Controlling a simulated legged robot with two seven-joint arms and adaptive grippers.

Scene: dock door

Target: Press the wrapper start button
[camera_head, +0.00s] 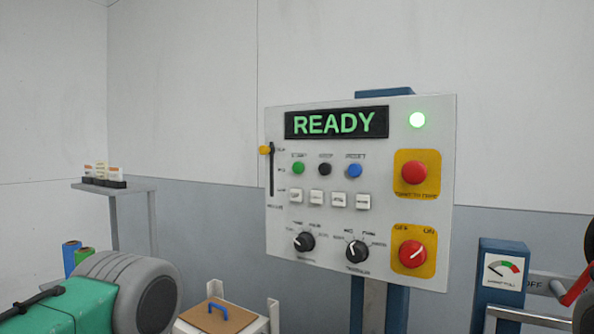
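A light grey control panel (390,220) stands on a blue post in the middle right of the head view. Its display (337,123) reads READY in green, and a green lamp (418,120) is lit at the upper right. A row of three round buttons holds a green button (299,168), a black button (325,169) and a blue button (354,170). The small labels above them are too blurred to read surely; the green one looks like the start button. Neither of my grippers shows in this view.
The panel also carries a red mushroom button (414,173), a red rotary switch (412,254), white keys, two black knobs and a yellow-tipped slider (265,150). A gauge box (502,271) stands at right.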

